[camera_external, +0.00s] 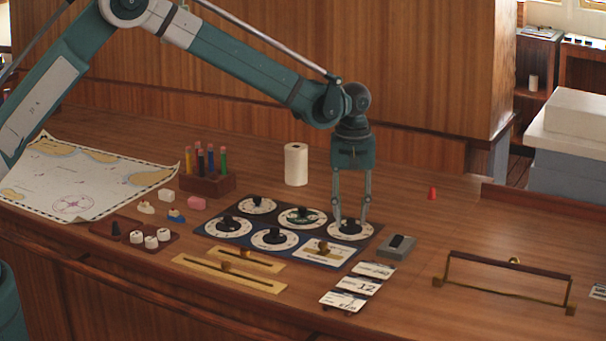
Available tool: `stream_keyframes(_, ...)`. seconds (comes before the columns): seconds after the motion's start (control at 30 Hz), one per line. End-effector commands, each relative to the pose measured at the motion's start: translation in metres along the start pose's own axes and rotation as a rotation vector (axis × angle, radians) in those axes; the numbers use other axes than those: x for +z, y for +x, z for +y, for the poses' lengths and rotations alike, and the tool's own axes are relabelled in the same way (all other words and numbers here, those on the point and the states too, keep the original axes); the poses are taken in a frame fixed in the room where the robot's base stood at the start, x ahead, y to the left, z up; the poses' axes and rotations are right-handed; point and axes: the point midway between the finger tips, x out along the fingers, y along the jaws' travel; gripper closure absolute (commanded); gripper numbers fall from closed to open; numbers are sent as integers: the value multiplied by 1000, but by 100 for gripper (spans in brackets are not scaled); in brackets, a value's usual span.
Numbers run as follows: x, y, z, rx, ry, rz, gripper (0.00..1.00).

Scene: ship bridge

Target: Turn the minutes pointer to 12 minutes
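A dark panel (291,257) on the wooden desk carries several round white dials with black knobs. My gripper (351,219) points straight down over the right-hand dial (340,235) of the back row. Its two fingers are spread apart, one on each side of that dial's black knob, with no visible grip on it. The other dials are the back left dial (258,207), the back middle dial (302,218), the front left dial (228,229) and the front middle dial (274,240). Their lettering is too small to read, so I cannot tell which one is minutes.
Brass slider plates (230,273) lie in front. A pen holder (208,184), white roll (296,164) and chart (75,180) are behind and left. A brass-ended rail (505,278) is right.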

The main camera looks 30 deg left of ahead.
Motion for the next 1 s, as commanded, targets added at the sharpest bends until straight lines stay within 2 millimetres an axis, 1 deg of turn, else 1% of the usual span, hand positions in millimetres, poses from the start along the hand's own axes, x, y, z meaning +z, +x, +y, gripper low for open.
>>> stream_keyframes(0.17,0,0,0,0,0,0,71)
stream_keyframes(0.37,0,0,0,0,0,0,97)
stream_keyframes(0.4,0,0,0,0,0,0,98)
stream_keyframes(0.77,0,0,0,0,31,0,98)
stream_keyframes(1.0,0,1,0,0,135,0,98)
